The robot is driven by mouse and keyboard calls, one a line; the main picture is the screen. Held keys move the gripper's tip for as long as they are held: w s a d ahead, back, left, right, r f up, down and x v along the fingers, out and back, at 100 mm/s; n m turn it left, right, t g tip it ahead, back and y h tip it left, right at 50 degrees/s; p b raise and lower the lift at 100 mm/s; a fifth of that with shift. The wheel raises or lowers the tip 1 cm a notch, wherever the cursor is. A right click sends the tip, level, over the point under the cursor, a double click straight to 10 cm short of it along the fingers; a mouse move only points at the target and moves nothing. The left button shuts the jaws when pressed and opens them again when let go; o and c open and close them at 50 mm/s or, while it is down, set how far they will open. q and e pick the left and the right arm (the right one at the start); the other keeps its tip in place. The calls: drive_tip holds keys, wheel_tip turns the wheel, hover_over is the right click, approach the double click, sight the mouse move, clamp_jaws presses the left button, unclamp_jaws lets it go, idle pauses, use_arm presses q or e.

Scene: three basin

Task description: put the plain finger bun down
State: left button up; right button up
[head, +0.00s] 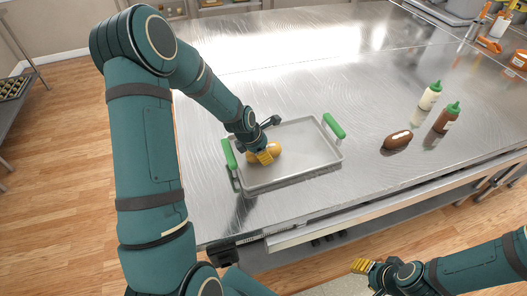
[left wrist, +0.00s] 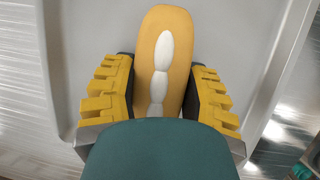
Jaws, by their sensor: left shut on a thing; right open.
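The plain finger bun (head: 275,149) is golden, with white blobs along its top in the left wrist view (left wrist: 165,35). My left gripper (head: 265,154) is shut on its sides, one yellow finger on each side in the left wrist view (left wrist: 160,105). The bun is over the left part of a grey tray (head: 305,160) with green handles; I cannot tell whether it touches the tray floor. The gripper hides part of the bun. My right gripper (head: 362,267) is open and empty, in front of the table's front edge.
A dark brown bun with a pale top (head: 397,141) lies on the steel table (head: 290,75) right of the tray. A cream bottle (head: 430,96) and a brown bottle (head: 446,119), both green-capped, stand beyond it. The tray's right part is bare.

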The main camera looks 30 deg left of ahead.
use_arm(q)
drive_tip(key=shift+f, duration=0.1)
drive_tip(key=o, duration=1.1)
drive_tip(key=shift+r, duration=0.4)
drive_tip(key=p+v, duration=0.1)
drive_tip(key=v, duration=1)
drive_tip(key=shift+s+r, duration=0.2)
drive_tip(key=shift+s, duration=0.05)
drive_tip(key=shift+a, duration=0.1)
